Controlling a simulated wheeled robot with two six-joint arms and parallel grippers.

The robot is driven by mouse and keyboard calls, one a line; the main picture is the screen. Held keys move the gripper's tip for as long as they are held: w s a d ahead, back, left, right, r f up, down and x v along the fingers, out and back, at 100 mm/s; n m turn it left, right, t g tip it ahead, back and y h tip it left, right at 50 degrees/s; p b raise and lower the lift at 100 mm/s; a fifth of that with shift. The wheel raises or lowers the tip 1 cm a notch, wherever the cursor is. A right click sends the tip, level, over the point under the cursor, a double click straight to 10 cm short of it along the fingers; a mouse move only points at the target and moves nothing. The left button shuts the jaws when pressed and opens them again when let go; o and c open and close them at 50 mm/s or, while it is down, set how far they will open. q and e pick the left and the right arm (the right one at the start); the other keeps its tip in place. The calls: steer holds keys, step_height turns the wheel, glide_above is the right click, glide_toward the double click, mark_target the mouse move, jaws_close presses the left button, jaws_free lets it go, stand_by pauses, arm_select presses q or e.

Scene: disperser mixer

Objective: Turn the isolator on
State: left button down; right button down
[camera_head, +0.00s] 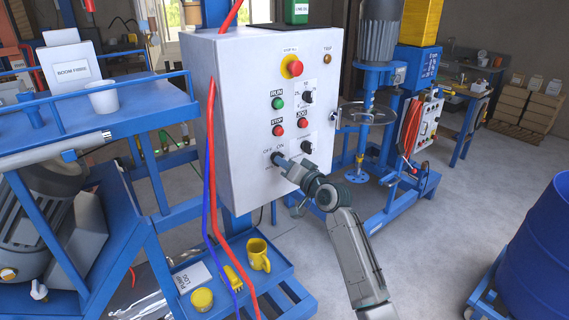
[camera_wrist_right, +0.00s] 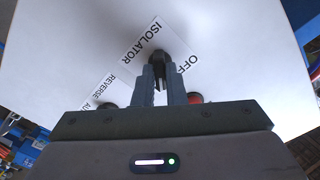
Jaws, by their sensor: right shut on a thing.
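The white control cabinet (camera_head: 245,110) stands in the middle of the head view. The dark isolator knob (camera_head: 274,156) is low on its front face, below a label with OFF and ON. My right gripper (camera_head: 280,161) is at this knob, shut on it, and its fingers hide most of it. In the right wrist view the isolator knob (camera_wrist_right: 157,56) sits between the fingertips of my right gripper (camera_wrist_right: 159,72), beside the ISOLATOR and OFF lettering. Which way the knob points cannot be made out. My left gripper is not in view.
Above the knob are a red emergency stop (camera_head: 295,68), a green RUN button (camera_head: 278,103), a red STOP button (camera_head: 278,130) and other dials. Red and blue cables hang along the cabinet's left side. A blue tray (camera_head: 287,284) with yellow items is below. A blue mixer stand (camera_head: 375,180) stands behind.

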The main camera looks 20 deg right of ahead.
steer(key=c, duration=1.5)
jaws_free()
steer(key=b+v, duration=0.3)
steer(key=v, duration=0.7)
steer(key=shift+s+d+b, duration=0.15)
steer(key=shift+s+b, duration=0.2)
